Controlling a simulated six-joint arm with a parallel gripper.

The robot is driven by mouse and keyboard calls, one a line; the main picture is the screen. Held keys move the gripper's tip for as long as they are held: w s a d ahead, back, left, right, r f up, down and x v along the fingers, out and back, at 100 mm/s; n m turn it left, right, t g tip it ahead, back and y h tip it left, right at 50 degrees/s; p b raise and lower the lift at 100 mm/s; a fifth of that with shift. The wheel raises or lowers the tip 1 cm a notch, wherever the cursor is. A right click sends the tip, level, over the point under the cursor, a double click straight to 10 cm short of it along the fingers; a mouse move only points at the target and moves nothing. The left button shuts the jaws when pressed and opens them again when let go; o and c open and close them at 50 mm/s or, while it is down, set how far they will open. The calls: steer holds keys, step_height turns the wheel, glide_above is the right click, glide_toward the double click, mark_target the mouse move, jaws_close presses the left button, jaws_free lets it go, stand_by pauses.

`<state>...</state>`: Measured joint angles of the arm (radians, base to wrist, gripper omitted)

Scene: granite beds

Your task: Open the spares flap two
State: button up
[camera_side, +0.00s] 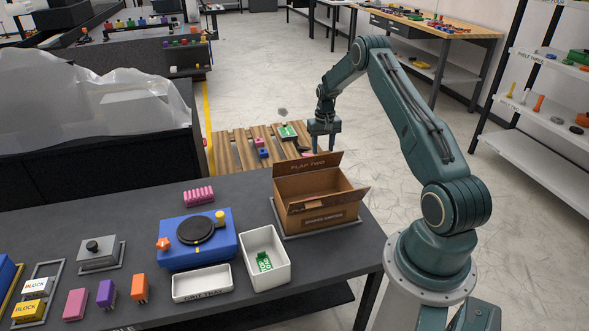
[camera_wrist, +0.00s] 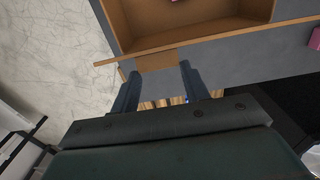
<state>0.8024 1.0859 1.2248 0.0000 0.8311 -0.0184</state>
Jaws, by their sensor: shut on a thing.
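The open cardboard carton (camera_side: 320,213) stands on the grey bench. Its flap labelled FLAP TWO (camera_side: 306,166) stands raised along the far edge, leaning outward. My gripper (camera_side: 323,146) is behind that flap at its top right part. In the wrist view my gripper's fingers (camera_wrist: 157,82) point to the carton, with a brown piece of cardboard (camera_wrist: 158,62) between them. It appears to be part of the flap. The carton's interior (camera_wrist: 200,18) also shows in the wrist view, with a pink thing (camera_wrist: 174,1) partly in sight.
A white bin (camera_side: 250,241) with a green board stands left of the carton. A blue device (camera_side: 219,250), a pink block (camera_side: 198,196) and a white tray (camera_side: 201,284) are farther left. A wooden pallet (camera_side: 232,152) with small parts lies beyond the bench.

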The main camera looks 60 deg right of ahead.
steer(key=shift+d, duration=0.1)
steer(key=shift+w+d+f, duration=0.15)
steer(key=shift+w+d, duration=0.35)
steer(key=shift+w, duration=0.1)
steer(key=shift+w+d, duration=0.15)
steer(key=shift+w+d+f, duration=0.25)
steer(key=shift+w+d, duration=0.15)
steer(key=shift+d, duration=0.05)
steer(key=shift+w, duration=0.1)
stand_by(0.5)
steer(key=shift+w+d+f, duration=0.3)
steer(key=shift+d+f, duration=0.05)
steer(key=shift+w+d, duration=0.15)
jaws_close()
steer(key=shift+f, duration=0.15)
